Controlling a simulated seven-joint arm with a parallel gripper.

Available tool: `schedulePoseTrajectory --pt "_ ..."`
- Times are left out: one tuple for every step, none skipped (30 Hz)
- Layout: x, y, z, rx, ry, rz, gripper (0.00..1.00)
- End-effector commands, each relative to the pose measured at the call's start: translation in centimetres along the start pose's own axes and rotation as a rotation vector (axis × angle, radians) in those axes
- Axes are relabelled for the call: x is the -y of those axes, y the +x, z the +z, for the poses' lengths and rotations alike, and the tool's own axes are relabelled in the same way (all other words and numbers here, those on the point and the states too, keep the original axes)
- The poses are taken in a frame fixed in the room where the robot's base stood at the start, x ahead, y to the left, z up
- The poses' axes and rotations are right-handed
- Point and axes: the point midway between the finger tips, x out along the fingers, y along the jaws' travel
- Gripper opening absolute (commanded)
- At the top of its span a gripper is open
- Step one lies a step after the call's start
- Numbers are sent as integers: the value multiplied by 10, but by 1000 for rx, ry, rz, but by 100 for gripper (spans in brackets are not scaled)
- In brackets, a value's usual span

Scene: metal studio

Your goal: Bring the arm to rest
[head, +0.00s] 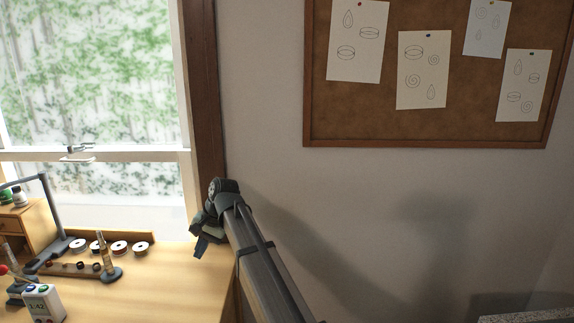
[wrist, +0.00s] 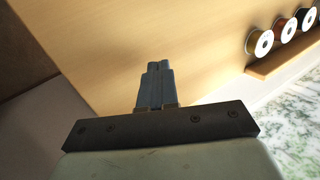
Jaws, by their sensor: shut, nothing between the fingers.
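My gripper (head: 201,246) is at the right end of the wooden workbench in the head view, near the window frame. Its fingers point downward over or beside the bench edge. In the wrist view my gripper (wrist: 157,66) shows two blue-grey fingers pressed together with nothing between them. Behind the fingers lies the bare wooden bench top (wrist: 110,50). My arm reaches in from the lower right of the head view.
Several spools (head: 120,247) stand in a row at the bench's back, left of my gripper. A corkboard (head: 440,138) hangs on the wall. The bench's right part is clear.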

Motion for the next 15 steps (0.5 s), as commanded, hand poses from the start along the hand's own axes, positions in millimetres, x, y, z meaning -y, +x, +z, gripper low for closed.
schedulePoseTrajectory --pt "-21 -5 -12 -9 72 -20 0" --pt "-31 -7 -19 -12 114 -32 0" --pt "-43 -10 -26 -16 166 -47 0" --pt "-52 -13 -32 -20 204 -58 0" --pt "-60 -15 -37 -23 240 -70 0" --pt "-71 -18 -44 -26 286 -85 0" --pt "-80 -21 -48 -29 321 -95 0" --pt "-88 -23 -53 -31 354 -106 0" --pt "-99 -26 -59 -34 398 -120 0" --pt "-107 -28 -63 -37 430 -130 0" --pt "-117 -27 -66 -38 462 -138 0" --pt "-134 -22 -70 -38 499 -142 0" --pt "-144 -14 -71 -37 508 -137 0" --pt "-152 -5 -71 -36 508 -128 0" --pt "-162 6 -71 -35 506 -116 0"
